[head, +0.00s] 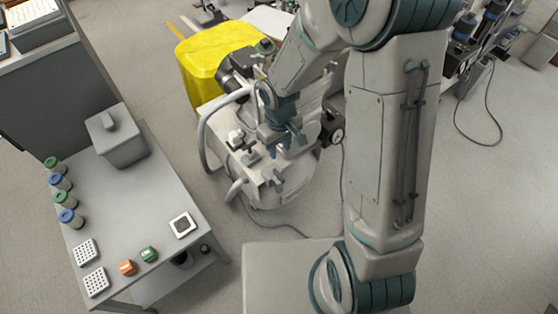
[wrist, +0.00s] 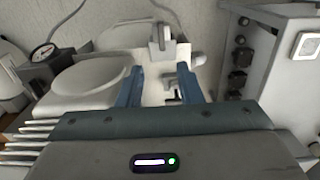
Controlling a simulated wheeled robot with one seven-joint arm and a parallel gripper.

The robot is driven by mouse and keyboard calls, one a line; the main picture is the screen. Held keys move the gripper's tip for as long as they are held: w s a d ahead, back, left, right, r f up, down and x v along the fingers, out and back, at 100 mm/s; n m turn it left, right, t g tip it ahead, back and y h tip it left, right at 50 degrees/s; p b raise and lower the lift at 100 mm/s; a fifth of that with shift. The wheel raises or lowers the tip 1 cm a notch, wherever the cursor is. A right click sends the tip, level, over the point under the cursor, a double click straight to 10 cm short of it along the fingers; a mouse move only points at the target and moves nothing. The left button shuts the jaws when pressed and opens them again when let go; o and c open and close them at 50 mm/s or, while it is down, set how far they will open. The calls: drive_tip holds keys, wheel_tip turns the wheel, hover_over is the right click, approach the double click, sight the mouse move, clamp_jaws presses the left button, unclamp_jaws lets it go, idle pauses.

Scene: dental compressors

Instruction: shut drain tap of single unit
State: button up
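The single compressor unit (head: 285,190) stands on the floor in the middle of the head view, with a white tank and a round gauge (head: 337,135) on its right. The gauge also shows in the wrist view (wrist: 43,52). My gripper (head: 291,141) is over the unit's near side. In the wrist view its two blue fingers (wrist: 158,72) are apart, with nothing held between them. A small grey tap-like fitting (wrist: 172,82) shows between and beyond the fingers, partly hidden by the gripper body. A grey upright block (wrist: 163,42) stands farther off. I cannot tell the tap handle's setting.
A grey table (head: 165,190) on the left carries jars, a lidded box (head: 117,137) and small trays. A yellow covered bin (head: 212,62) stands behind the unit. A pale hose (head: 203,140) curves along its left side. Other equipment stands at upper right; floor at right is clear.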

sight(279, 174)
wheel_tip(279, 174, down, 14)
drive_tip(key=b, duration=0.4)
drive_tip(key=shift+a, duration=0.15)
drive_tip(key=shift+c, duration=0.3)
clamp_jaws()
